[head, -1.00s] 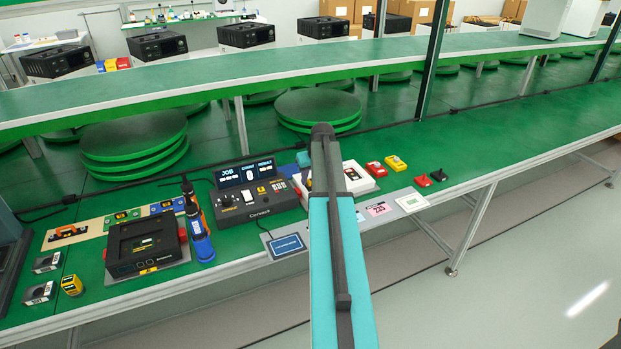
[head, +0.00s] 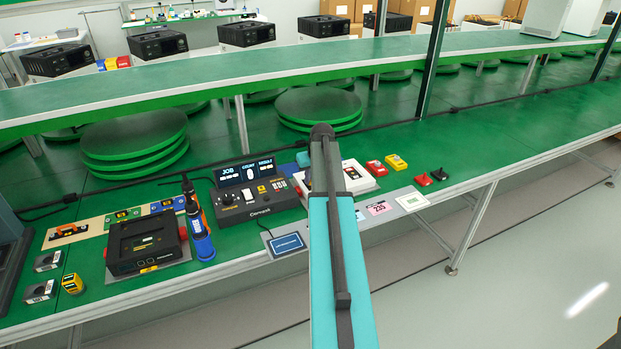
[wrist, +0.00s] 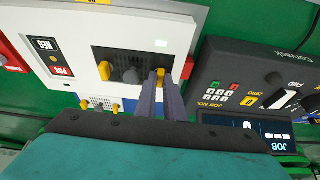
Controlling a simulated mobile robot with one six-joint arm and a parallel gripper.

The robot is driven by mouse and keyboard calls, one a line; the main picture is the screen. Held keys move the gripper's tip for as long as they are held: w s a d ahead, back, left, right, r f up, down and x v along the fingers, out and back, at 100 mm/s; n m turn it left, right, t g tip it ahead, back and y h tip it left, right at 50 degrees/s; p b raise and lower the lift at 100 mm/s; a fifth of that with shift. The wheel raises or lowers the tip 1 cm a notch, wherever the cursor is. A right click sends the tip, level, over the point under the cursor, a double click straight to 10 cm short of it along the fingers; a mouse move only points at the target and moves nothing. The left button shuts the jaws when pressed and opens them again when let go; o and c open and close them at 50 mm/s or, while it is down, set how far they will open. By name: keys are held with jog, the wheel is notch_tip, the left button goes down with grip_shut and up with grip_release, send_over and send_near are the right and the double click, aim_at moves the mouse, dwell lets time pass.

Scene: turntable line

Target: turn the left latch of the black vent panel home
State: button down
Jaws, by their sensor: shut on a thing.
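The black vent panel (wrist: 134,60) is set in the face of a white unit (wrist: 157,27) in the wrist view. A yellow latch (wrist: 160,74) sits at its right end in that view, and a second yellow latch (wrist: 104,70) at its left end. My gripper (wrist: 162,84) is shut on the right-hand yellow latch, which is the left one as seen from the head camera. The fingers partly hide this latch, so its exact angle is unclear. In the head view my arm covers part of the white unit (head: 361,181).
A dark control box (head: 257,205) with a lit screen stands close to the left of the white unit in the head view. Red and yellow boxes (head: 396,162) lie to its right. Two small yellow pegs (wrist: 84,104) show beside the panel.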

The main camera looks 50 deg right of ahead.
jog(key=m, duration=0.2)
jog(key=m+h, duration=0.1)
jog(key=m, duration=0.1)
jog(key=m+g+h, duration=0.1)
jog(key=m, duration=0.1)
jog(key=shift+w+a+b, duration=0.25)
jog(key=shift+w+b, duration=0.05)
jog(key=shift+b, duration=0.05)
jog(key=shift+w+m+g, duration=0.1)
jog(key=shift+m+g, duration=0.5)
jog(key=shift+m, duration=0.8)
jog(key=shift+h, duration=0.3)
jog(key=shift+m, duration=0.4)
jog(key=c, duration=1.8)
grip_release()
jog(key=shift+c, duration=0.2)
jog(key=shift+r+b, duration=0.15)
jog(key=shift+b, duration=0.15)
